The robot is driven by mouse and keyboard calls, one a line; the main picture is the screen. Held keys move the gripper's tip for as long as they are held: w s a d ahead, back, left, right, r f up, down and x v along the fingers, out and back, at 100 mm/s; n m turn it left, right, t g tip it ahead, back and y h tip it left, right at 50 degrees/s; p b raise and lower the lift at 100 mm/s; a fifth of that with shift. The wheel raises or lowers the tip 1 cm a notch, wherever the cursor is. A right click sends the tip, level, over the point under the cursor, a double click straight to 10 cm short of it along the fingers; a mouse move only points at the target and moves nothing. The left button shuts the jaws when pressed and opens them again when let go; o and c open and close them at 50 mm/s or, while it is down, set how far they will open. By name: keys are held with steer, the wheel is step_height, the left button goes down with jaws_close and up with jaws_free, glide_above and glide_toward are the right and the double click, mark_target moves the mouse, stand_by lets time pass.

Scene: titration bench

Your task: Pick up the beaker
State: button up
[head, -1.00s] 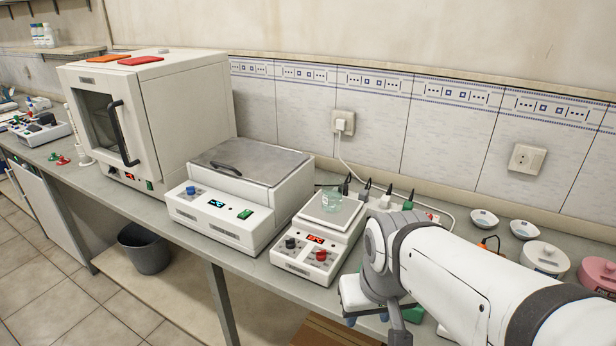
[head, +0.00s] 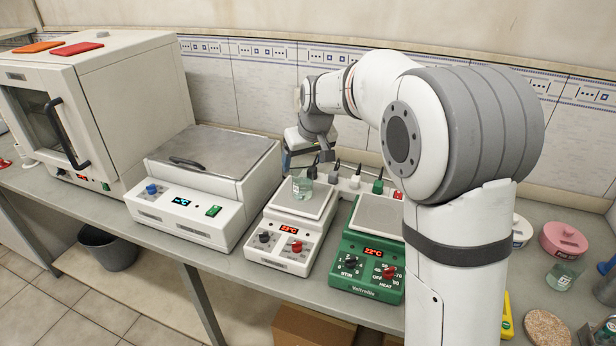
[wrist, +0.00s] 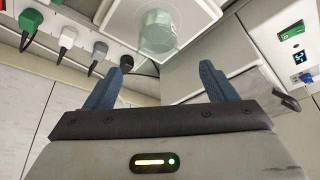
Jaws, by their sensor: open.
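A clear glass beaker (head: 301,184) with a pale green tint stands on the plate of a white hotplate (head: 290,228). In the wrist view the beaker (wrist: 158,32) shows at the top, beyond the fingertips and roughly in line with the gap between them. My gripper (wrist: 166,68) is open with its two blue fingers spread and nothing between them. In the head view my gripper (head: 304,150) is just behind and above the beaker, near the wall. I cannot tell the exact gap between the fingers and the glass.
A green hotplate (head: 358,268) stands right of the white one, and a lidded white bath (head: 200,185) stands to the left. Plugs on a power strip (head: 355,183) line the back. A white oven (head: 110,105) is at far left.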

mark_target(302, 183)
steer(key=p+x, duration=0.1)
steer(key=x, duration=0.7)
steer(key=shift+w+d, duration=0.1)
steer(key=shift+d, duration=0.05)
steer(key=c, duration=1)
steer(key=shift+c, duration=0.6)
steer(key=shift+r, duration=0.15)
